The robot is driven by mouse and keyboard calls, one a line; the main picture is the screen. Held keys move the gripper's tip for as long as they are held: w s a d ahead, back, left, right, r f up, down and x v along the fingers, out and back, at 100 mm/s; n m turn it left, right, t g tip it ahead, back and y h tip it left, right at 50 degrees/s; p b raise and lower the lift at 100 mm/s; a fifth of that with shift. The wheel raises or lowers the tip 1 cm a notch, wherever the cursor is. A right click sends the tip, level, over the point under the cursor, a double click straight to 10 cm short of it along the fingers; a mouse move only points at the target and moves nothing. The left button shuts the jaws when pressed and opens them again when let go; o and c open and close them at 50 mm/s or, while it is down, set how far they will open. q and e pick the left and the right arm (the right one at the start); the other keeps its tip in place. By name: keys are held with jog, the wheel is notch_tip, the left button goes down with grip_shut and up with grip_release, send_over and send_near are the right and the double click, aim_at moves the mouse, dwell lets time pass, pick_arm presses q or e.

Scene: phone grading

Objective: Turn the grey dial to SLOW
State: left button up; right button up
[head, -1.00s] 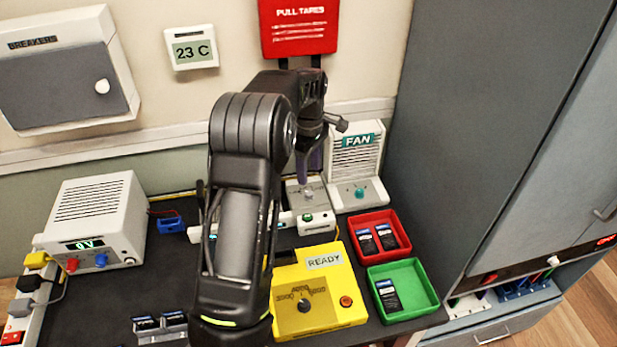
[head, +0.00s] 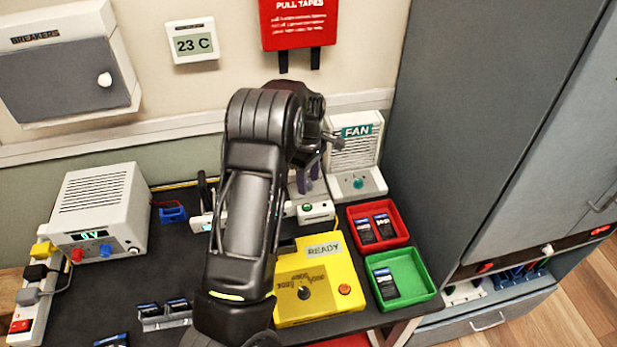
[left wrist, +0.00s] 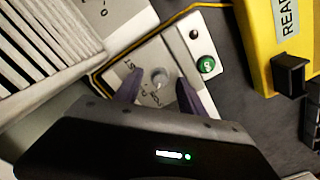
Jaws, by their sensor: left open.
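In the head view my left gripper (head: 306,182) points down at the back of the table, in front of the fan, and the dial is hidden there. My right gripper is not in view.
A white unit with a green button (left wrist: 206,64) lies beside the dial plate. A yellow box (head: 327,296) marked READY, with its own dark dial, stands nearer. The fan (head: 353,155) is close behind; red (head: 396,225) and green (head: 421,267) trays are to the right.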

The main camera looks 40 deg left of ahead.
pick_arm(q)
grip_shut()
dwell(0.6)
